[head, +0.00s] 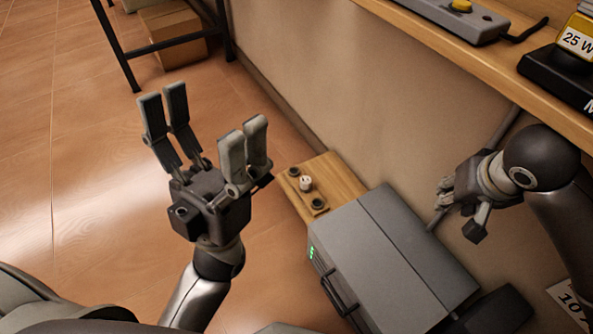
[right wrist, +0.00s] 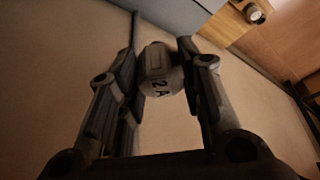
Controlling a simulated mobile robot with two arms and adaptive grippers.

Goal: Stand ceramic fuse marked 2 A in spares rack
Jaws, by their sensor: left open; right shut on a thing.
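The grey-white ceramic fuse marked 2 A (right wrist: 160,72) is between the fingers of my right gripper (right wrist: 165,70) in the right wrist view, its marking facing the camera. In the head view my right gripper (head: 443,190) is beside the wall, right of the grey case, and the fuse is not clear there. A small wooden rack (head: 318,212), likely the spares rack, has dark round sockets at both ends and a white piece (head: 306,183) standing in its middle. My left gripper (head: 205,125) is open and empty, left of the rack, fingers pointing up the picture.
A wooden shelf (head: 480,60) overhangs at upper right, holding a yellow-button box (head: 455,14). A cardboard box (head: 175,35) stands behind a black frame. Floor at left is clear.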

